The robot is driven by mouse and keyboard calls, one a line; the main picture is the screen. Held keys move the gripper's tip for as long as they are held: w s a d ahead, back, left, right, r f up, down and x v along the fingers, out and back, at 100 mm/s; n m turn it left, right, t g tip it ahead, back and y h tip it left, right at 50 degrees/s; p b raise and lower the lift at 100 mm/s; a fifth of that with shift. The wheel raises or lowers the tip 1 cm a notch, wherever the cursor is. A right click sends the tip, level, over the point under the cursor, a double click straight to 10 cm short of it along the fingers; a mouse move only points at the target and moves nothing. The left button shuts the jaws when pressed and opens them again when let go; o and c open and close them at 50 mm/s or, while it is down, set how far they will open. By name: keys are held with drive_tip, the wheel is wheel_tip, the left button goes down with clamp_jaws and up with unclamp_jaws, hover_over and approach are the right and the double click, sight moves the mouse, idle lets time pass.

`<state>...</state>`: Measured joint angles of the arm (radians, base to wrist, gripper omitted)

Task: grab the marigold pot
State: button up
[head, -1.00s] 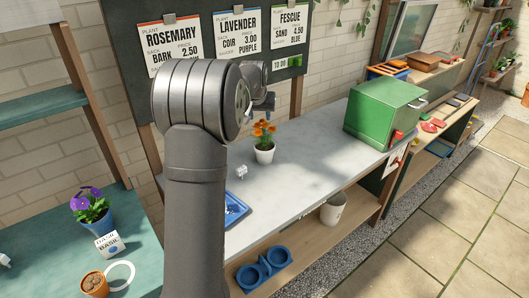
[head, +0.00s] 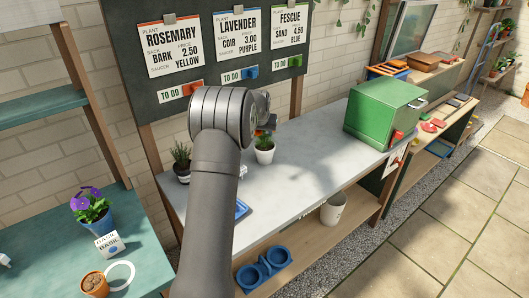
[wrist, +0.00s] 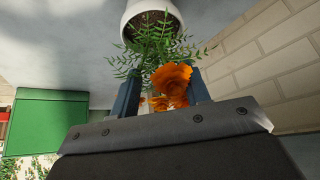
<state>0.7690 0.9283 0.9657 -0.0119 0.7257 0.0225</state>
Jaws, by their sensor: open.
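The marigold pot is a small white pot (head: 264,156) with green leaves, standing on the grey bench top. In the wrist view the white pot (wrist: 133,12) is cut off by the top edge, with feathery leaves and orange flowers (wrist: 172,80) reaching toward me. My gripper (wrist: 162,88) is open, with its two dark fingers either side of the flowers and the pot beyond the fingertips. In the head view my gripper and wrist are over the plant and hide most of its flowers.
A rosemary-like plant in a dark pot (head: 183,172) stands left of my arm. A green box (head: 384,112) stands to the right on the bench. A blue tray (head: 242,209) is partly hidden by my arm. The bench between pot and box is clear.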

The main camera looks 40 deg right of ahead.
sight(264, 134)
drive_tip(key=shift+x, duration=2.25)
drive_tip(key=shift+s+d, duration=0.15)
clamp_jaws()
